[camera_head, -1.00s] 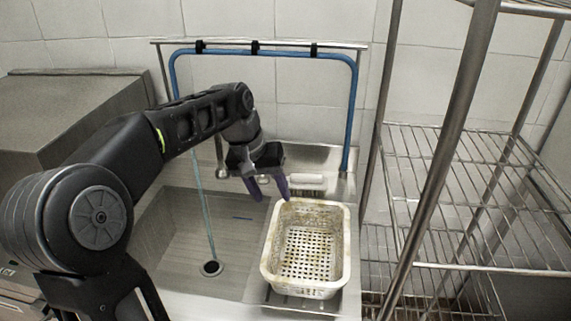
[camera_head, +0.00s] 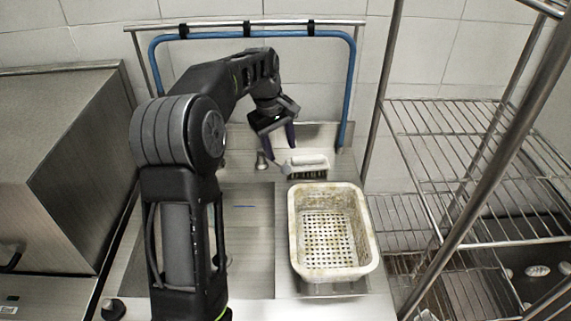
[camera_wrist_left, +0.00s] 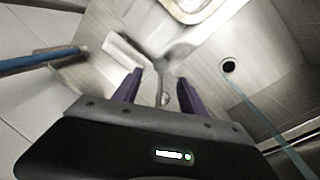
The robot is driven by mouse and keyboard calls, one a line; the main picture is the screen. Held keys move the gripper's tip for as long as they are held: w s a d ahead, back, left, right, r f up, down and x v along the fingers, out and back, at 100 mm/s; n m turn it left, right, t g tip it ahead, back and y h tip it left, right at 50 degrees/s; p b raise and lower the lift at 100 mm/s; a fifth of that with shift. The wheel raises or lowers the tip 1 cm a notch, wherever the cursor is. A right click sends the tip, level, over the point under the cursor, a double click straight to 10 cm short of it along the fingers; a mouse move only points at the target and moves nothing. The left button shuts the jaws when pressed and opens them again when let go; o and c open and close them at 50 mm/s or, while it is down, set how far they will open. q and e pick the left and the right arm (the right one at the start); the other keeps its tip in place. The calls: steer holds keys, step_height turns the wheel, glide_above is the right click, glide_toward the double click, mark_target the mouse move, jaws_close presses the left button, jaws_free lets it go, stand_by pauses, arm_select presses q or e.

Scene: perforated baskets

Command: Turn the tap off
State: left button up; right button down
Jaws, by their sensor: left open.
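The metal tap handle (camera_head: 262,160) stands on the sink's back ledge in the head view. In the left wrist view, a blurred metal handle (camera_wrist_left: 164,97) shows between and below my fingertips; I cannot tell whether they touch it. My left gripper (camera_head: 281,152), with purple fingers, is open and empty above the back ledge, just right of the handle. It also shows in the left wrist view (camera_wrist_left: 160,78). A thin blue water stream (camera_wrist_left: 270,128) shows in the left wrist view, near the drain (camera_wrist_left: 229,66). My right gripper is not seen.
A white perforated basket (camera_head: 371,235) sits right of the sink basin (camera_head: 250,262). A white-handled brush (camera_head: 308,161) lies behind it, close to my gripper. A blue pipe (camera_head: 351,90) arches over the back. A wire rack (camera_head: 450,150) stands right, a steel cabinet (camera_head: 75,165) left.

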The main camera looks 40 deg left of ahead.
mark_target(284, 166)
arm_select(q)
steer(key=shift+f, duration=0.1)
steer(key=f, duration=0.2)
steer(key=w+f, duration=0.1)
steer(key=f, duration=0.2)
steer(key=f+p, duration=0.1)
steer(key=f, duration=0.1)
steer(key=shift+w+d+f, duration=0.15)
steer(key=shift+d+f, duration=0.1)
jaws_close()
stand_by(0.5)
stand_by(1.0)
